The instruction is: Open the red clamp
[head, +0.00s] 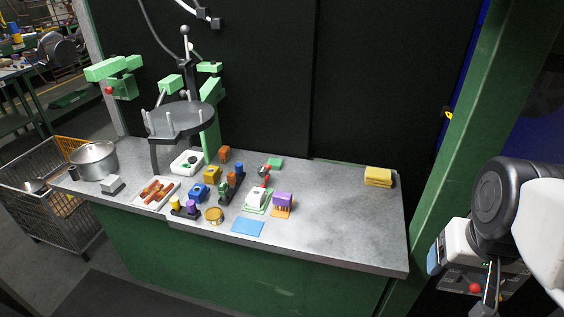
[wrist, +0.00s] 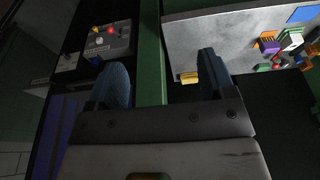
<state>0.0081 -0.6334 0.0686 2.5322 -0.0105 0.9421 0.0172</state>
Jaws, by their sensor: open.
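A small red-handled piece (head: 266,179), which looks like the red clamp, stands among small fixtures near the middle of the grey bench. A small red part also shows in the wrist view (wrist: 276,57), at the right; its exact shape is too small to tell. My gripper (wrist: 162,68) shows in the wrist view as two dark blue-grey fingers spread wide apart, with nothing held between them. It is well away from the red piece, off the right end of the bench. In the head view my arm is at the far right, and the fingers cannot be made out clearly.
The bench (head: 335,225) is clear on its right half except for a yellow cloth-like stack (head: 378,176). Coloured blocks, a white tray (head: 155,192) and a pot (head: 94,160) crowd its left. A green post (head: 465,130) and a box with a red button (wrist: 109,40) are near my arm.

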